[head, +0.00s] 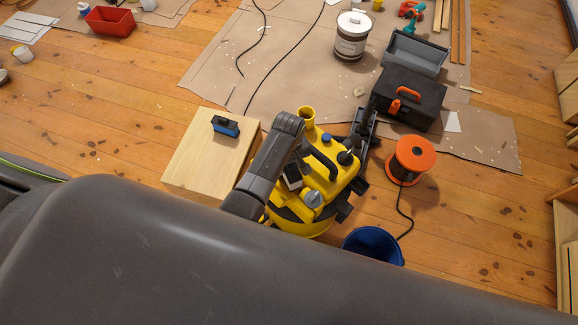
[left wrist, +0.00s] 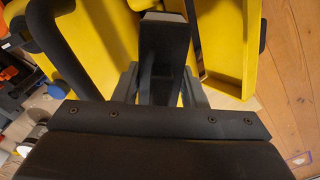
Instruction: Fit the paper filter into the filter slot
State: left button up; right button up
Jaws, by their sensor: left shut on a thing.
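The paper filter (head: 292,178) appears to be the small dark block with a pale face at my left gripper (head: 296,170). In the left wrist view the block (left wrist: 163,50) is dark with a grey end, and the grey fingers of the left gripper (left wrist: 160,85) are shut on it. The gripper is over the near left part of a yellow vacuum machine (head: 338,177) with a black handle. The machine's yellow body also fills the top of the left wrist view (left wrist: 100,40). I cannot make out the filter slot; the gripper and block hide part of the machine. My right gripper is not seen.
A wooden box (head: 190,150) with a blue and black block (head: 226,126) stands left of the machine. An orange cable reel (head: 411,160), a blue bucket (head: 373,244) and a black toolbox (head: 425,98) stand to the right.

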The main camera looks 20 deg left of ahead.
pick_arm(q)
jog(key=shift+f, duration=0.45)
jog(key=shift+f, duration=0.1)
jog(key=shift+f, duration=0.4)
jog(key=o, duration=1.1)
jog(key=shift+c, duration=0.2)
jog(key=shift+r, duration=0.1)
notch_tip(320, 180, up, 13)
jog(key=shift+f+p, duration=0.1)
jog(key=shift+p, duration=1.05)
